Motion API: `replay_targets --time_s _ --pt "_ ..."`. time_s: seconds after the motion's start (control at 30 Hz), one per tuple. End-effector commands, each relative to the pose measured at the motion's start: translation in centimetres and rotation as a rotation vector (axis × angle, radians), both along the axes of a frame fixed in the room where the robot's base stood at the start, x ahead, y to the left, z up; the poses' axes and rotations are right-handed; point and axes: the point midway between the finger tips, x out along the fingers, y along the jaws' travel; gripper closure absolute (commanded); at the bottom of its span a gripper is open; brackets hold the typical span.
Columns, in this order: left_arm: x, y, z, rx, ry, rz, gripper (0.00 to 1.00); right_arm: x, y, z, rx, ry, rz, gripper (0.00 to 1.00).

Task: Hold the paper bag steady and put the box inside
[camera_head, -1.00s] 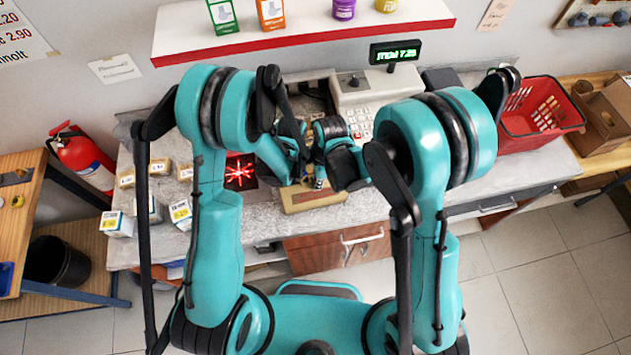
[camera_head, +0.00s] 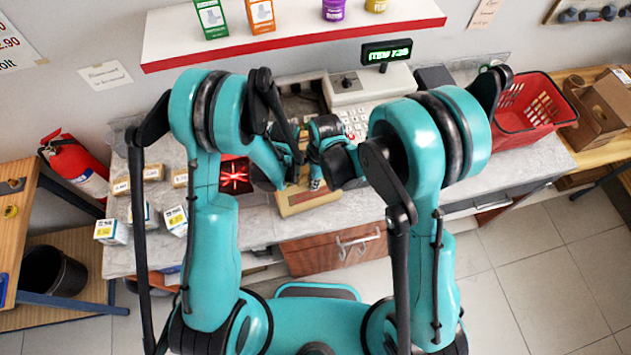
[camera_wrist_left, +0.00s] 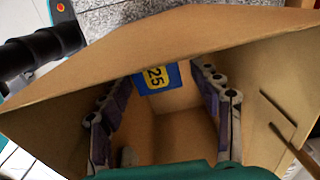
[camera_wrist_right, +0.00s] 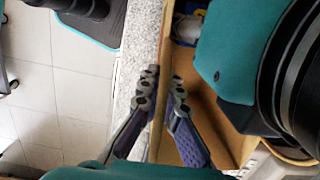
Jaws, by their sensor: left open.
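The open paper bag (camera_head: 308,198) stands on the counter in front of the till, partly hidden by my arms. The left wrist view looks down into the brown bag (camera_wrist_left: 60,125). A box (camera_wrist_left: 157,77) with a blue and yellow label reading 25 is inside it, towards the far wall. My left gripper (camera_wrist_left: 163,84) is open, its fingers apart inside the bag on either side of the box, not touching it as far as I can tell. My right gripper (camera_wrist_right: 163,84) is shut on the bag's wall, one finger on each side, near the counter's front edge.
Several small boxes (camera_head: 140,215) stand on the counter's left part. A scanner (camera_head: 235,176) with red light lies beside the bag. The till (camera_head: 366,88) is behind, and a red basket (camera_head: 525,108) stands at the right. The counter (camera_head: 430,200) right of the bag looks clear.

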Motion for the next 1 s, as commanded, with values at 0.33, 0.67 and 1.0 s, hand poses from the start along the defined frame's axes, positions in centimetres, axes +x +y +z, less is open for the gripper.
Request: replay_targets --time_s 0.33,0.67,1.0 --pt "0.2 -0.2 4.8 -0.003 -0.002 -0.001 0.28 -1.0 0.8 0.5 0.025 0.019 0.015 1.0" --pt "0.1 -0.3 7.3 -0.002 -0.004 -0.003 0.28 -0.9 0.7 0.5 0.024 0.016 0.011 1.0" --pt "0.1 -0.3 7.4 -0.002 -0.004 -0.004 0.28 -0.8 0.7 0.4 0.024 0.015 0.01 0.8"
